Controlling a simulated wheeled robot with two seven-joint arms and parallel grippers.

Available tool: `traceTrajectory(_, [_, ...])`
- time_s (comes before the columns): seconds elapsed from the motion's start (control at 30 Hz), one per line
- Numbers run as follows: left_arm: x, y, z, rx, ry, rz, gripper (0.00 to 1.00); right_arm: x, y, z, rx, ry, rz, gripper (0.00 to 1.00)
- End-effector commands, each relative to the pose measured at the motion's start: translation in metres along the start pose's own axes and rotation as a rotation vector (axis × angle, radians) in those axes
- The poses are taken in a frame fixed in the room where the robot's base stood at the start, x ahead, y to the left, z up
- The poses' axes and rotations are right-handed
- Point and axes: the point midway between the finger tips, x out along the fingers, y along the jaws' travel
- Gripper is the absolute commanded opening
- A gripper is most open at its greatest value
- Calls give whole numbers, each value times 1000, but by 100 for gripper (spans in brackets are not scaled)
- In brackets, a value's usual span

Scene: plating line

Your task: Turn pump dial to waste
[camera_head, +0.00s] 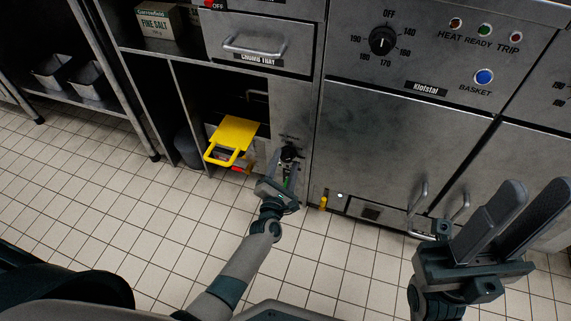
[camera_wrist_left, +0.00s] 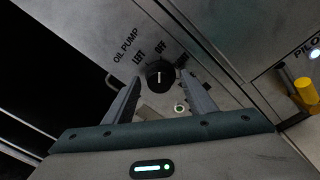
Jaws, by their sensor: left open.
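The pump dial (camera_wrist_left: 160,74) is a round black knob on a steel panel marked OIL PUMP. Its white mark points up toward the OFF label, with another label left of OFF; a further label is hidden behind a finger. The dial (camera_head: 289,153) also shows small in the head view. My left gripper (camera_wrist_left: 164,87) is open, its two fingers pointing at the panel on either side of the dial's lower part. My right gripper (camera_head: 542,184) is open and empty at the right, far from the dial.
A yellow handled piece (camera_head: 232,137) juts from the open bay left of the dial. A yellow valve-like part (camera_head: 323,201) sits low to the right. The temperature knob (camera_head: 382,40) and blue BASKET button (camera_head: 484,77) are higher up. The tiled floor in front is clear.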

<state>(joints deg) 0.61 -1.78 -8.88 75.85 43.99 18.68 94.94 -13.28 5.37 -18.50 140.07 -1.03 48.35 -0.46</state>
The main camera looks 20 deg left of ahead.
Motion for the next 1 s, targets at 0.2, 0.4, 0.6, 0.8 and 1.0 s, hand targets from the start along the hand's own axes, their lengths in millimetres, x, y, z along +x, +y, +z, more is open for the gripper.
traceTrajectory(0.2, [2,0,0,0,0,-1,51,0,-1,1,5,-2,4,31])
traceTrajectory(0.4, [2,0,0,0,0,-1,34,-1,-1,2,5,-4,5,31])
traceTrajectory(0.6, [2,0,0,0,0,-1,9,-2,-1,3,4,-7,5,31])
traceTrajectory(0.8, [2,0,0,13,-1,1,10,-2,0,3,2,-7,5,31])
traceTrajectory(1.0, [2,-1,0,68,-5,4,10,-3,0,3,1,-7,5,31])
